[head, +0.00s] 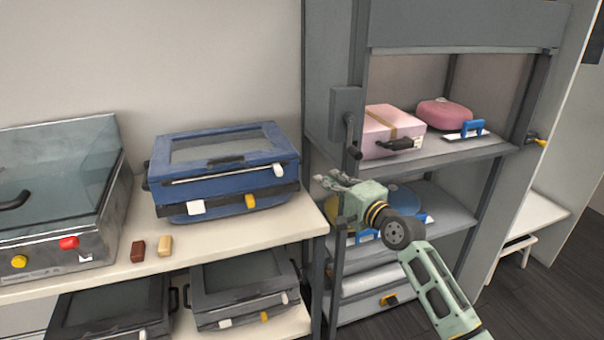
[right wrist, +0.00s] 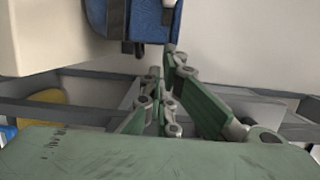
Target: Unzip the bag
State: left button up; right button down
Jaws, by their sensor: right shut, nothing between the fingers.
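The blue bag (head: 225,187), a boxy case with a clear window in its lid, lies on the pale upper shelf at centre left in the head view. A thin pale line runs across its front to a white tab (head: 279,170) at the right. Its blue corner also shows at the top of the right wrist view (right wrist: 153,20). My right gripper (head: 328,181) is to the right of the bag, just past the shelf's end, apart from it. Its fingers show in the right wrist view (right wrist: 162,80), shut and empty. My left gripper is out of view.
A grey machine with a clear lid (head: 60,190) stands left of the bag. A red block (head: 138,250) and a tan block (head: 165,246) lie in front. The grey cabinet (head: 333,80), holding a pink box (head: 385,135), stands close behind my right arm.

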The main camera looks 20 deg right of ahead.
aim_at(290, 165)
jog(key=w+a, duration=0.1)
jog(key=w, duration=0.1)
jog(key=w+a+p, duration=0.1)
jog(key=w+a, duration=0.2)
jog(key=w, duration=0.1)
jog(key=shift+a, duration=0.3)
jog(key=shift+s+a+p, duration=0.1)
jog(key=shift+a+p, duration=0.3)
jog(key=shift+a, duration=0.25)
jog(key=shift+f, duration=0.1)
